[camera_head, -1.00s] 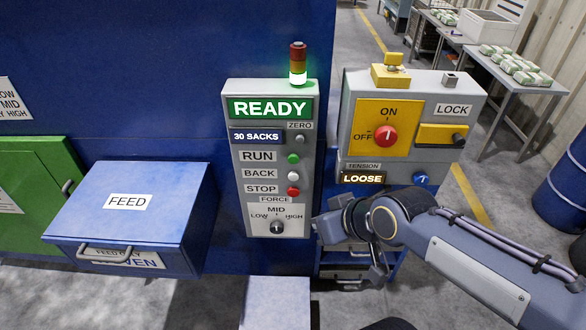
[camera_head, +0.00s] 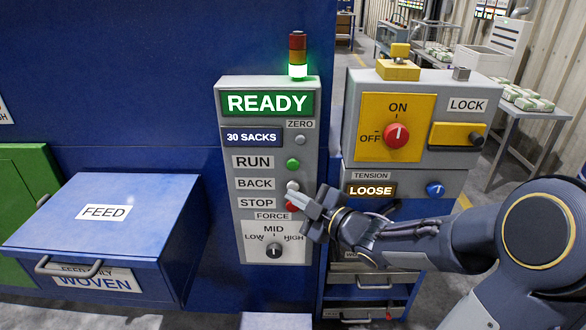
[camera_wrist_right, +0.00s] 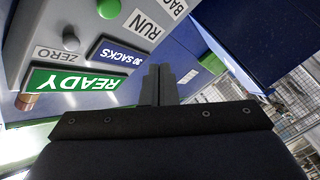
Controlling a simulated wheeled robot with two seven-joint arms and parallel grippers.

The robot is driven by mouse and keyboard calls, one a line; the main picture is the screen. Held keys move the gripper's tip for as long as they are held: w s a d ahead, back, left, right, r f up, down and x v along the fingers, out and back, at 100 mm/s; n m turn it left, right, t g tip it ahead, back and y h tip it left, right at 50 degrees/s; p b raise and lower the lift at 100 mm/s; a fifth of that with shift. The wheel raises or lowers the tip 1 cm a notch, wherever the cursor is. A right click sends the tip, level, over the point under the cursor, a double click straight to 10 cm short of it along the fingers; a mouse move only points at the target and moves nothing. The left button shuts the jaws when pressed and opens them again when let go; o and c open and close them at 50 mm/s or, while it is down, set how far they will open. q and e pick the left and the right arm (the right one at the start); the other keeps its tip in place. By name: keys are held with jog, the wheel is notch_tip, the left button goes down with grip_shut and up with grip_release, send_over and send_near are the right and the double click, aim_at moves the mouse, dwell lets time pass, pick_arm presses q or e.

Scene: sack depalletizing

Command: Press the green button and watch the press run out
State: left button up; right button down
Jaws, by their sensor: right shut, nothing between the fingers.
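The green RUN button (camera_head: 293,164) is on the grey control panel (camera_head: 234,219), beside its RUN label. It also shows in the wrist view (camera_wrist_right: 109,8) at the top. The display (camera_head: 268,103) reads READY on green, and the stack light (camera_head: 298,70) is lit at its lowest, green part. My right gripper (camera_head: 318,200) is shut and empty, with its tips at the panel's right side, below the green button. My left gripper is out of view.
The white BACK button (camera_head: 293,186) is close above the tips. The FORCE knob (camera_head: 274,251) points to MID. To the right, a second box has a red ON/OFF knob (camera_head: 396,134) and a LOOSE display (camera_head: 371,190). A blue FEED box (camera_head: 150,215) stands left.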

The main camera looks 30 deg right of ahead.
jog(key=p, duration=0.2)
send_near(288, 167)
jog(key=w+a, duration=0.3)
jog(key=w, duration=0.1)
jog(key=shift+w+d+f, duration=0.25)
jog(key=shift+w, duration=0.1)
jog(key=shift+w+d+b, duration=0.1)
jog(key=shift+w+b, duration=0.05)
jog(key=shift+b, duration=0.15)
dwell(1.4)
jog(key=shift+w+d, duration=0.15)
jog(key=shift+w, duration=0.1)
jog(key=shift+w+d, duration=0.25)
jog(key=shift+w, duration=0.15)
dwell(0.8)
jog(key=shift+s+a+b, duration=0.45)
jog(key=shift+s+a, duration=0.05)
jog(key=shift+s, duration=0.3)
